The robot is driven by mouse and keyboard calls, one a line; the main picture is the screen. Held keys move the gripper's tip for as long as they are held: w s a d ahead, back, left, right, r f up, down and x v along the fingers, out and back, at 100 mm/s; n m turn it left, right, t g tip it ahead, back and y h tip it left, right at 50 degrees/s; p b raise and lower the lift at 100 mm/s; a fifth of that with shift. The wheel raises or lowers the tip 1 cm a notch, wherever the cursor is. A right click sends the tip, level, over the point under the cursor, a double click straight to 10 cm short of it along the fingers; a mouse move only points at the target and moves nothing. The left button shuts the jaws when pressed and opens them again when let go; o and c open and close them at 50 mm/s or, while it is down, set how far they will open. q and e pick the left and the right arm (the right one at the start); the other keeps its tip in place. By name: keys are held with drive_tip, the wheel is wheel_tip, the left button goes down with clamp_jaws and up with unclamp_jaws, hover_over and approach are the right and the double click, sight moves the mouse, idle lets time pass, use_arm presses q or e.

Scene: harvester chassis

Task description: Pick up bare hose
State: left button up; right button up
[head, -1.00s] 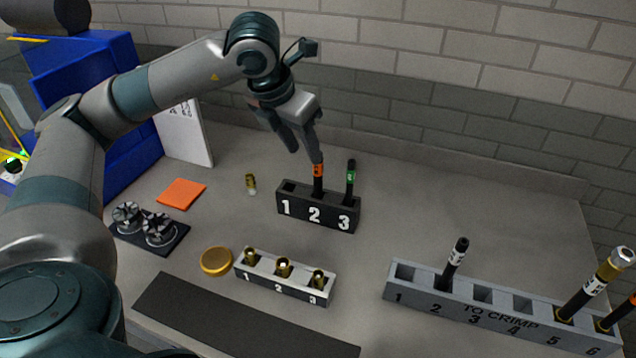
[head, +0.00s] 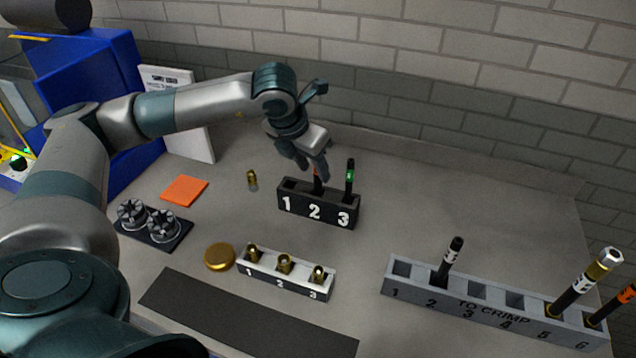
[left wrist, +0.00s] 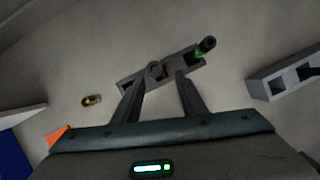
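A black hose with an orange band (head: 318,185) stands in slot 2 of the black holder (head: 330,216). A black hose with a green band (head: 349,180) stands upright in slot 3; it also shows in the left wrist view (left wrist: 206,46). Slot 1 is empty. My left gripper (head: 314,171) is at the top of the orange-banded hose, and its fingers hide part of it. In the left wrist view the fingers (left wrist: 158,76) are apart, with the slot 2 hose end (left wrist: 155,70) between or just beyond their tips. My right gripper is not in view.
A grey "TO CRIMP" rack (head: 490,302) at the right holds several hoses. A white rack (head: 286,273) with brass fittings stands in front. One brass fitting (head: 252,177) stands left of the black holder. A brick wall (head: 450,130) rises behind the table.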

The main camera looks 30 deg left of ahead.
sight(318, 184)
use_arm(q)
drive_tip(key=shift+w+f+p, duration=0.4)
drive_tip(key=shift+f+p, duration=0.05)
drive_tip(key=shift+p, duration=0.15)
drive_tip(key=p+x, duration=0.1)
drive_tip(key=x, duration=0.2)
drive_tip(key=shift+w+a+f+p, duration=0.1)
drive_tip(key=shift+w+f+p, duration=0.1)
drive_tip(key=shift+f+p, duration=0.15)
clamp_jaws()
